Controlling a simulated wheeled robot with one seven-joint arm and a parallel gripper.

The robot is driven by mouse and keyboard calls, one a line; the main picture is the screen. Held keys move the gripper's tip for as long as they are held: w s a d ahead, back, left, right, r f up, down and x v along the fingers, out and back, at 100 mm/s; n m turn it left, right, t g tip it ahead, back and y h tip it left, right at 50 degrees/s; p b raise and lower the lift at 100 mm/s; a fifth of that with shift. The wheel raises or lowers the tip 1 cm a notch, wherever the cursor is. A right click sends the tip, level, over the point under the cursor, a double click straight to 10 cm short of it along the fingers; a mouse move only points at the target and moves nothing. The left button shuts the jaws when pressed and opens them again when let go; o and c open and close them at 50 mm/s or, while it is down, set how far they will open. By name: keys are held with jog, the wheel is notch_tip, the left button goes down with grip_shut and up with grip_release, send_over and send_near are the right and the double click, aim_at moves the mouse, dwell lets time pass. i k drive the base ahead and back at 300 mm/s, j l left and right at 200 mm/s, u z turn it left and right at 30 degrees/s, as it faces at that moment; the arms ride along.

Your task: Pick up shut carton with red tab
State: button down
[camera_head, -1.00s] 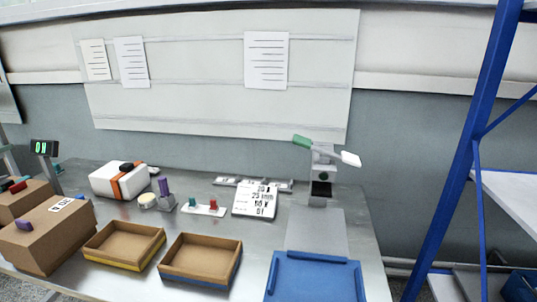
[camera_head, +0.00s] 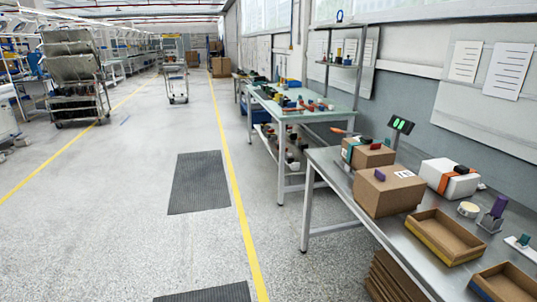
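Two brown cartons stand on the left end of the metal bench (camera_head: 345,190). The rear carton (camera_head: 372,158) has a teal band and small items on top, one of which looks red (camera_head: 376,146); they are too small to make out well. The front carton (camera_head: 392,198) looks shut, with a purple tab (camera_head: 380,175) and a white label (camera_head: 404,174) on top. It hides part of the rear carton. My gripper is not in view.
A white box with an orange band (camera_head: 449,180), a tape roll (camera_head: 468,209) and an open yellow-edged tray (camera_head: 445,236) stand to the right. A green display (camera_head: 401,125) stands behind. Flattened cardboard (camera_head: 392,278) is below the bench. The floor to the left (camera_head: 140,235) is clear, with dark mats (camera_head: 200,182).

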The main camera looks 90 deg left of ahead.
aim_at(365, 157)
jog(key=u, duration=2.6)
jog(key=z, duration=0.4)
jog(key=i+j+z, duration=0.5)
jog(key=j+z, duration=0.25)
jog(key=i+j, duration=0.15)
jog(key=j, duration=0.25)
jog(key=i+j+z, duration=0.1)
jog(key=j, duration=0.3)
jog(key=i+j, duration=0.2)
jog(key=j, duration=0.2)
jog(key=i+j, duration=0.15)
jog(key=j, duration=0.25)
jog(key=i+j+z, duration=0.1)
jog(key=j, duration=0.35)
